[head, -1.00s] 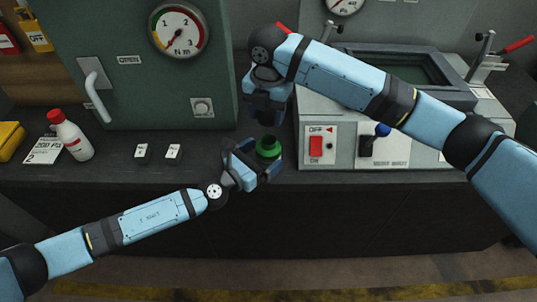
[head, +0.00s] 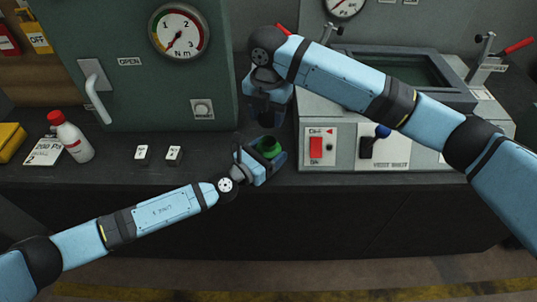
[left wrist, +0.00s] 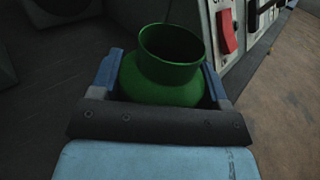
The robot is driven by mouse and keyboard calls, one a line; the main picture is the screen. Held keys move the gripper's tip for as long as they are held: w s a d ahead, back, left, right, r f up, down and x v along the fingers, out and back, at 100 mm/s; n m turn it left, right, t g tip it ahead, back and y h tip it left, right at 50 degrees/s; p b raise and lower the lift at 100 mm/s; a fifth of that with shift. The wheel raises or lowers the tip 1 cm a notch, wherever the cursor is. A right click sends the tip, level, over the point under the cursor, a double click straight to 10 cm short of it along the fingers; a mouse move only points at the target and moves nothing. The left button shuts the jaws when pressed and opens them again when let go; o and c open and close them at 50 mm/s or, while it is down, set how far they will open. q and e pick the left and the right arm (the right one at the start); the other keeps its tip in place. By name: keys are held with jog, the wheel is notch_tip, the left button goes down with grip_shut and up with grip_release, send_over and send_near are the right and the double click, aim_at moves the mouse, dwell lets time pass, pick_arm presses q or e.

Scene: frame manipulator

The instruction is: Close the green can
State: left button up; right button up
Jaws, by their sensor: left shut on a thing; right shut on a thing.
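The green can (head: 269,147) stands at the front edge of the dark counter, held by my left gripper (head: 262,163). In the left wrist view the can (left wrist: 165,75) is between both fingers, with a round shoulder and a wide neck. Its mouth is open and uncovered. My right gripper (head: 267,106) is above the can, pointing down and shut on a small dark thing that is mostly hidden; I cannot tell its shape. A gap shows between it and the can's mouth.
A grey machine with a red switch (head: 316,148) stands close to the right of the can. Behind is a green cabinet with a gauge (head: 179,32). A white bottle with a red cap (head: 71,136) and two small labelled blocks stand left on the counter.

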aim_at(268, 142)
jog(key=shift+f, duration=2.5)
jog(key=shift+f, duration=0.1)
jog(key=shift+f, duration=0.8)
jog(key=shift+f, duration=0.55)
